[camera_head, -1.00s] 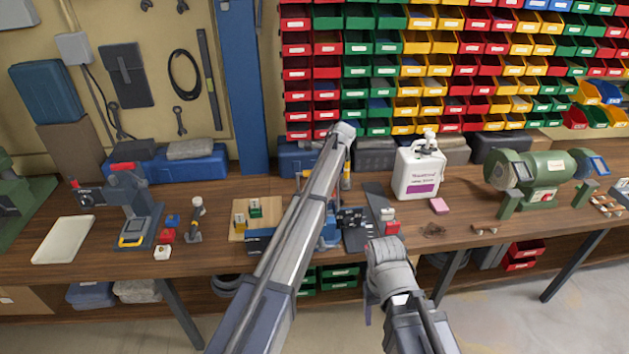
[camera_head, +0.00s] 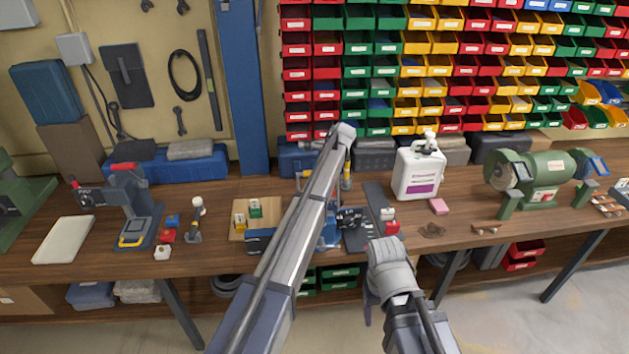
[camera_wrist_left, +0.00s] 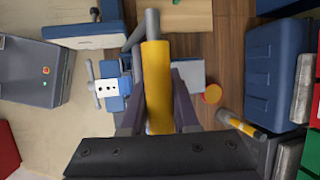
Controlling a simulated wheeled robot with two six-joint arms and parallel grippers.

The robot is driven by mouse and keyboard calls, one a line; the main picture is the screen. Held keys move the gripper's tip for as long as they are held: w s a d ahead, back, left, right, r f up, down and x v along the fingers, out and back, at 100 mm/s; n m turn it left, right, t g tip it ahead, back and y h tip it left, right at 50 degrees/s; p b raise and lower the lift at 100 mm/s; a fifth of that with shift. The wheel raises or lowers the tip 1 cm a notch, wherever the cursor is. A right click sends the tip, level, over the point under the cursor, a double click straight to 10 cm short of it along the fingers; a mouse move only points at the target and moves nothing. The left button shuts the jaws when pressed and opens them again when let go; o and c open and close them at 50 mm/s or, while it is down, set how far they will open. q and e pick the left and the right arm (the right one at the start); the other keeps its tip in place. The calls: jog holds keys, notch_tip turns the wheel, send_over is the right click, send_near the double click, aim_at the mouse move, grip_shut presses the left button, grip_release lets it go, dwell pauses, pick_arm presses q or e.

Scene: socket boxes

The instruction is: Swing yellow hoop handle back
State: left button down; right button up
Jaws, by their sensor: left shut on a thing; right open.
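The yellow handle (camera_wrist_left: 157,85) shows in the left wrist view as a thick yellow sleeve on a grey bar, whose end sticks out above it. My left gripper (camera_wrist_left: 156,95) is shut on this sleeve, with a dark finger on each side. Blue parts and a white block with dark holes lie beyond the fingers. In the head view my left arm covers the left gripper and the handle; a bit of a blue fixture (camera_head: 329,236) shows beside the arm. My right gripper (camera_head: 368,312) is open and empty in front of the bench, partly hidden by its wrist.
A wooden board with small blocks (camera_head: 240,232) lies left of my left arm.

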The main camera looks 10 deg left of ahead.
pick_arm(q)
jog(key=shift+s, duration=0.1)
jog(key=c, duration=0.7)
grip_release()
jog(key=shift+f, duration=0.1)
jog(key=shift+r, duration=0.2)
jog(key=p+v, duration=0.6)
jog(key=shift+d+r, duration=0.1)
jog(key=shift+r, duration=0.3)
jog(key=shift+d+r+p, duration=0.25)
jog(key=shift+r+p, duration=0.1)
jog(key=shift+p, duration=0.25)
jog(key=shift+f, duration=0.1)
